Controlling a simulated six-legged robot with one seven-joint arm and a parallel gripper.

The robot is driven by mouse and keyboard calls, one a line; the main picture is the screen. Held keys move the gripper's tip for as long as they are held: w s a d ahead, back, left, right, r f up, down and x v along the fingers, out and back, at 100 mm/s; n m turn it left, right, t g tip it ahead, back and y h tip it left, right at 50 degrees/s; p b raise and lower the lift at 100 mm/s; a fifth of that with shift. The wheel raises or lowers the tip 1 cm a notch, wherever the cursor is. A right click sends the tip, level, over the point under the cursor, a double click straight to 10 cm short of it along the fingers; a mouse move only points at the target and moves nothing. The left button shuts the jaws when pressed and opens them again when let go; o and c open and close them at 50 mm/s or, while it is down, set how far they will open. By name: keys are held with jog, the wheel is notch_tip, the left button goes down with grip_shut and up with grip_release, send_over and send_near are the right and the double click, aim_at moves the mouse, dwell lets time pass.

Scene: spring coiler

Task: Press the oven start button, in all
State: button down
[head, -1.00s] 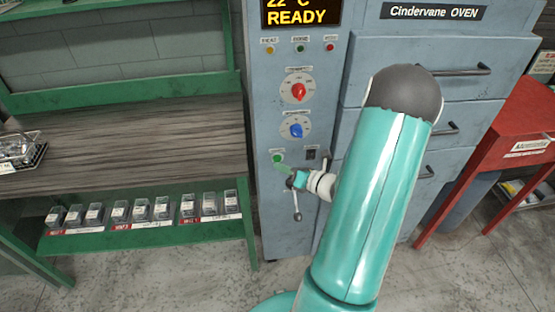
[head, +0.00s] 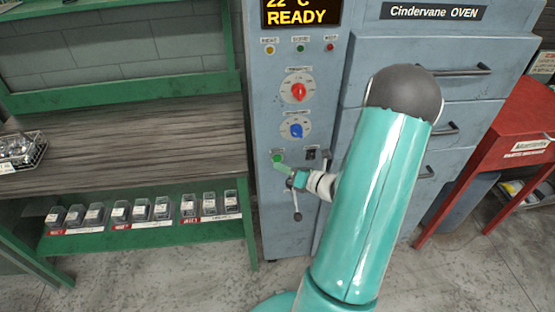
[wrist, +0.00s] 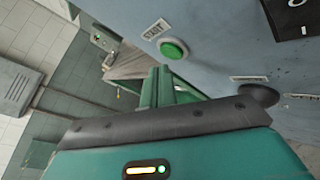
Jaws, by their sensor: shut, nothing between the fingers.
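The green start button (head: 278,158) is on the lower left of the grey-blue oven control panel (head: 268,100). In the wrist view the round green button (wrist: 173,48) stands out from the panel beside a small label. My gripper (head: 282,166) is shut and empty, with its teal fingers pointing at the button. In the head view the fingertips appear at the button's lower edge. In the wrist view the fingertips (wrist: 156,72) lie just below and left of the button, with a small gap showing. I cannot tell contact for certain. The display (head: 300,14) reads 22 °C READY.
A red knob (head: 299,91) and a blue knob (head: 296,130) sit above the button, and a black switch (head: 311,154) is to its right. A lever (head: 297,206) hangs below. A wooden bench (head: 120,125) is on the left, a red table (head: 515,115) on the right.

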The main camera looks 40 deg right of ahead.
dwell(0.5)
jog(key=shift+w+d, duration=0.2)
jog(key=shift+w, duration=0.15)
jog(key=shift+w+d, duration=0.25)
jog(key=shift+w, duration=0.05)
dwell(0.7)
jog(key=shift+s+a, duration=0.45)
jog(key=shift+s, duration=0.2)
jog(key=s+a, duration=0.1)
jog(key=s, duration=0.1)
jog(key=s+a, duration=0.2)
jog(key=shift+s, duration=0.1)
dwell(0.6)
dwell(0.6)
